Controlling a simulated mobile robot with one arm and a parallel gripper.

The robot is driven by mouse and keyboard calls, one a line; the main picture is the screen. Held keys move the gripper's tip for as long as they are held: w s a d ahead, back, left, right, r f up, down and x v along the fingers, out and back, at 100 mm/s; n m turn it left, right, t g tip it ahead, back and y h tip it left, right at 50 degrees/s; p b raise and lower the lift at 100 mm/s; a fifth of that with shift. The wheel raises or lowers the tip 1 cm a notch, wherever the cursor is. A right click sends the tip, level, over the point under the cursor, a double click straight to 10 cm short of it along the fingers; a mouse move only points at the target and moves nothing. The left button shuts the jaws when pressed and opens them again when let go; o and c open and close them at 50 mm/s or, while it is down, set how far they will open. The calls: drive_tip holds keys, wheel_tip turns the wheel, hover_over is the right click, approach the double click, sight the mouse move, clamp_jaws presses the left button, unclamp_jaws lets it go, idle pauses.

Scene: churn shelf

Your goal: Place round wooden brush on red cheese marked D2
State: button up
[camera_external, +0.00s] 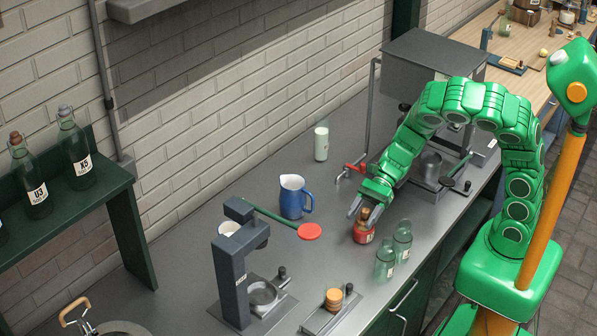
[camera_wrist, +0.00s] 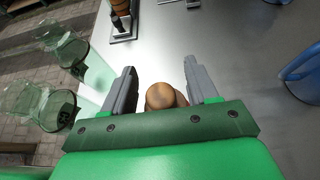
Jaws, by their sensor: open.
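A small red item (camera_external: 362,235) with a pale label stands on the grey counter; I cannot read its mark or be sure it is the cheese. A brown wooden rounded piece (camera_external: 364,215), probably the brush, sits on top of it. In the wrist view a round wooden top (camera_wrist: 166,96) shows between the fingers, close to the palm. My gripper (camera_external: 362,209) is open, pointing down over the red item. In the wrist view its two grey fingers (camera_wrist: 160,70) stand on either side of the wood, with a gap visible at each side.
Two green glass bottles (camera_external: 385,262) (camera_external: 403,240) stand close at the right. A blue jug (camera_external: 293,198) and a flat red disc (camera_external: 309,231) are to the left. A grey press (camera_external: 232,265) and a small tray (camera_external: 330,310) stand nearer the front.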

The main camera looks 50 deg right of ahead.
sight(365, 210)
drive_tip(key=shift+r, duration=0.1)
drive_tip(key=shift+v, duration=0.85)
drive_tip(key=v, duration=0.3)
drive_tip(key=shift+w+d+r, duration=0.1)
drive_tip(key=shift+d+r, duration=0.1)
drive_tip(key=shift+d, duration=0.1)
wheel_tip(365, 210, up, 7)
drive_tip(key=shift+a, duration=0.15)
drive_tip(key=shift+f, duration=0.1)
